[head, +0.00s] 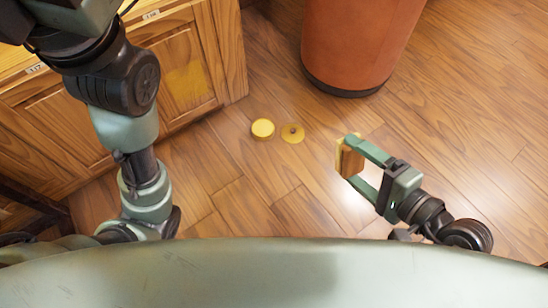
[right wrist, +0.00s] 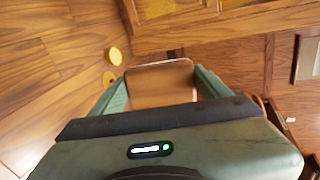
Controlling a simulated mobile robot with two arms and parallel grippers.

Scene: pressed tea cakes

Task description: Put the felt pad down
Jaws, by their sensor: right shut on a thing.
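My right gripper (head: 352,162) is shut on a square orange-brown slab with a yellowish edge, which I take to be the felt pad (head: 352,161). It is held up above the wooden floor. In the right wrist view, the felt pad (right wrist: 160,80) sits between the two green fingers (right wrist: 162,90), its broad brown face towards the camera. My left arm shows at the left of the head view, but its gripper is not visible.
On the floor left of the pad lie a thick yellow disc (head: 263,128) and a flatter yellow disc (head: 292,133) with a small dark centre. A wooden cabinet (head: 190,80) stands at the left, a large orange-brown cylinder (head: 355,40) at the back. Floor at right is clear.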

